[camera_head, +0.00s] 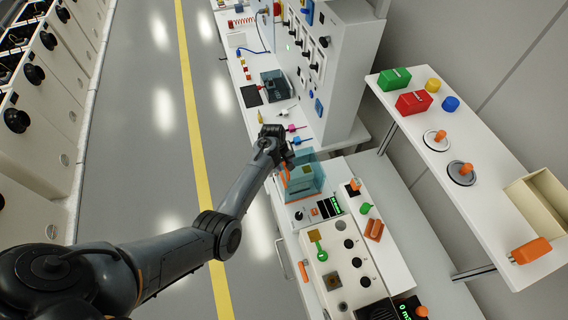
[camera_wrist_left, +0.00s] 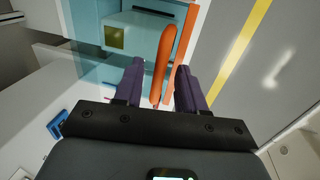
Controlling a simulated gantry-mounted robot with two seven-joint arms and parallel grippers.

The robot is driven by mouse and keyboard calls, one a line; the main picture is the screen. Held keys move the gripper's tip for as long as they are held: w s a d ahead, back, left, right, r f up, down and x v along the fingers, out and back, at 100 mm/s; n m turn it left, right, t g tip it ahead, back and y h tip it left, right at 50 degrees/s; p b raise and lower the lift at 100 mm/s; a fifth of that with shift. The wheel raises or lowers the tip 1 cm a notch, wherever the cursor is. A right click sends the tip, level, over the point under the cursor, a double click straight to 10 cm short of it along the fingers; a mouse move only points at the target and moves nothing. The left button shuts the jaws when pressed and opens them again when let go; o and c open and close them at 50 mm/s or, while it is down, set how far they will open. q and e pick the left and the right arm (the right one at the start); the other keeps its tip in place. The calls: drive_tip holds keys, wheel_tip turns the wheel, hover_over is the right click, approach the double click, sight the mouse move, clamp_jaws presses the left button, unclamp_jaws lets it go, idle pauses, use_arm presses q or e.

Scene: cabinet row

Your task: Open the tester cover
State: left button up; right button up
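The tester (camera_head: 304,186) is a teal box with a translucent teal cover, standing on the white bench. In the left wrist view the translucent cover (camera_wrist_left: 88,52) is at the upper left, beside the box face with a gold square (camera_wrist_left: 115,37). An orange handle (camera_wrist_left: 163,58) stands between the two purple fingers of my left gripper (camera_wrist_left: 158,68). Gaps show on both sides of the handle, so the gripper is open around it. In the head view my left gripper (camera_head: 284,168) is at the tester's left side and partly hides it. My right gripper is not in view.
A white control panel (camera_head: 340,270) with knobs and buttons is in front of the tester. A shelf (camera_head: 450,140) holds coloured blocks and orange-handled discs at the right. The floor aisle with a yellow line (camera_head: 191,110) is clear.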

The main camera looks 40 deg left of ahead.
use_arm(q)
clamp_jaws()
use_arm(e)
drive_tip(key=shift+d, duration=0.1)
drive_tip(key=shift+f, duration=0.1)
